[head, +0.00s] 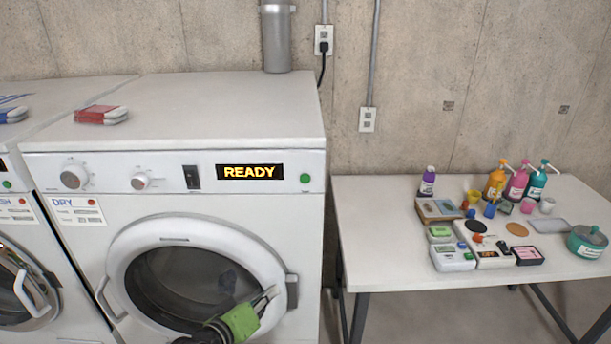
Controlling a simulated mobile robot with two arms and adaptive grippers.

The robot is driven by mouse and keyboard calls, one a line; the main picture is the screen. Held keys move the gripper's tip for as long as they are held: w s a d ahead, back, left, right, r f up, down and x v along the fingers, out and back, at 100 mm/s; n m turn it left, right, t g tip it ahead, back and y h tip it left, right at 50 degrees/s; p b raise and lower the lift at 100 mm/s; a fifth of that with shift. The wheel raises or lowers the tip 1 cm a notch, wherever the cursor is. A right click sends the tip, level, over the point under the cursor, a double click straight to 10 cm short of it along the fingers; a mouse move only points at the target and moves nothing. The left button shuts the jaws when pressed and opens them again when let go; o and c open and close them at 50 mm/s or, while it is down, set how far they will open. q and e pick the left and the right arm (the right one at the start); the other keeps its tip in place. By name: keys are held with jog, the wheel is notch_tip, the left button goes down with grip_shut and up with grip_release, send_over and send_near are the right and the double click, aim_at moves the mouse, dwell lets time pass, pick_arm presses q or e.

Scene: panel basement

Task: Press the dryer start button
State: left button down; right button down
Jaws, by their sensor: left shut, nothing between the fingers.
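The white dryer (230,110) stands in the left half of the head view, with a "DRY" label on its front. Its display (249,171) reads "READY". A small green button (305,178) is at the right end of the panel, to the right of the display. The round dryer door (140,250) looks closed. My left gripper (270,294) is in front of the door's lower right, below the green button and well apart from it. It is shut and empty. My right gripper is not in view.
A washer (10,190) stands at the left. Folded red and white cloth (101,114) lies on the dryer top. A white table (380,235) at the right holds pump bottles (517,180), cups and small boxes. The space before the button is clear.

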aim_at(305, 179)
pick_arm(q)
jog(key=s+d+r+h, duration=0.1)
jog(key=d+r+h, duration=0.1)
jog(key=r, duration=0.7)
jog(key=s+d+r+m+h+p, duration=0.1)
jog(key=s+d+r+h, duration=0.1)
jog(key=r, duration=0.7)
jog(key=s+d+r+t+h+p, duration=0.1)
jog(key=d+r, duration=0.3)
jog(key=r, duration=0.5)
jog(key=shift+s+r+m+h, duration=0.4)
jog(key=shift+s+h, duration=0.2)
jog(key=shift+w, duration=0.1)
jog(key=shift+w+b, duration=2.15)
jog(key=shift+w, duration=2.2)
jog(key=shift+w, duration=0.4)
